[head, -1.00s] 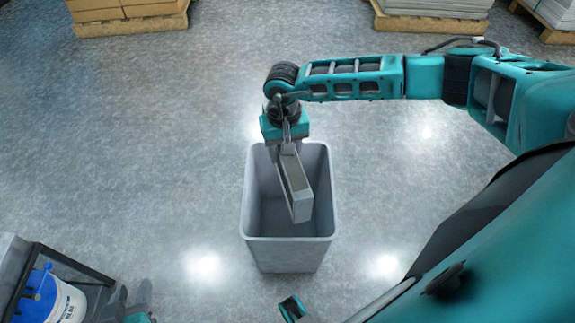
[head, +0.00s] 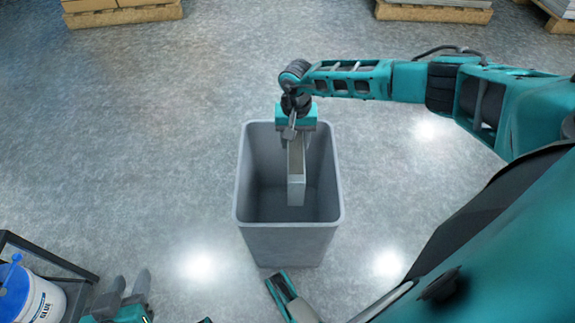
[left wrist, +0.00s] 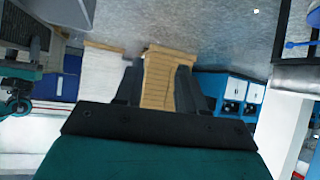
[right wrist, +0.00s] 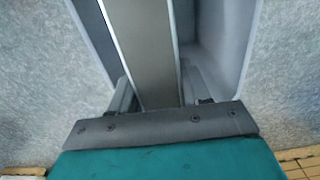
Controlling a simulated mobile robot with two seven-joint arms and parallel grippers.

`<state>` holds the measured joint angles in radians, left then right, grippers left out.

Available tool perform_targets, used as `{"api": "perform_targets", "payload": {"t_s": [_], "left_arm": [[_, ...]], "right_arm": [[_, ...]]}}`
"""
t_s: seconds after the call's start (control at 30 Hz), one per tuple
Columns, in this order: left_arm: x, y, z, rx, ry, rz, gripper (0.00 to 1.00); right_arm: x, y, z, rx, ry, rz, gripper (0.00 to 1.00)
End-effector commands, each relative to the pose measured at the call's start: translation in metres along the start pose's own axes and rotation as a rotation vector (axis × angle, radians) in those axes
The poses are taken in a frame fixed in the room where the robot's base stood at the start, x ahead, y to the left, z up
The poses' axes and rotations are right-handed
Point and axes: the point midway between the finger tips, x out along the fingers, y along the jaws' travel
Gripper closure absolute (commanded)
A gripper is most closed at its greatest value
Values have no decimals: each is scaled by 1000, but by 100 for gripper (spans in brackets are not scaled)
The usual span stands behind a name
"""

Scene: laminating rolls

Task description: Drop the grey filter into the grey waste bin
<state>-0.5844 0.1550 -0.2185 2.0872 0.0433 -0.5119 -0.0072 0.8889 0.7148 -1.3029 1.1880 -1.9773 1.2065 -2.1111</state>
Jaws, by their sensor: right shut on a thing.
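The grey filter (head: 296,172) is a flat rectangular panel with a pale frame. My right gripper (head: 296,137) is shut on one end of it, and the filter hangs over the open mouth of the grey waste bin (head: 288,240). In the right wrist view the filter (right wrist: 146,50) runs between the fingers of the right gripper (right wrist: 158,90), with the bin's walls (right wrist: 222,45) around it. My left gripper (head: 129,284) is at the lower left, empty, with its fingers apart; the left wrist view also shows the gap between its fingers (left wrist: 160,80).
A white glue bucket with a blue lid (head: 30,295) stands on a dark rack (head: 75,268) at the lower left. Loaded pallets (head: 120,14) stand along the back. The floor around the bin is clear.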

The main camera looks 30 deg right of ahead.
Motion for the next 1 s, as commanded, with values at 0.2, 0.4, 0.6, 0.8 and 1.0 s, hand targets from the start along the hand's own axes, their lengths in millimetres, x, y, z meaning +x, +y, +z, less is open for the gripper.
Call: {"api": "perform_targets", "payload": {"t_s": [0.2,0.4,0.6,0.8,1.0], "left_arm": [[6,7,4,-15,3,14,61],[5,11,-2,-19,14,21,61],[5,10,-3,-18,15,21,61],[6,9,-1,-15,12,19,61],[6,7,0,-13,10,14,61]], "right_arm": [[22,-1,-1,0,2,-3,100],[23,-1,-1,0,2,-3,100],[23,-1,0,0,2,-2,43],[23,0,0,0,1,-1,24],[24,0,1,0,-1,1,23]]}}
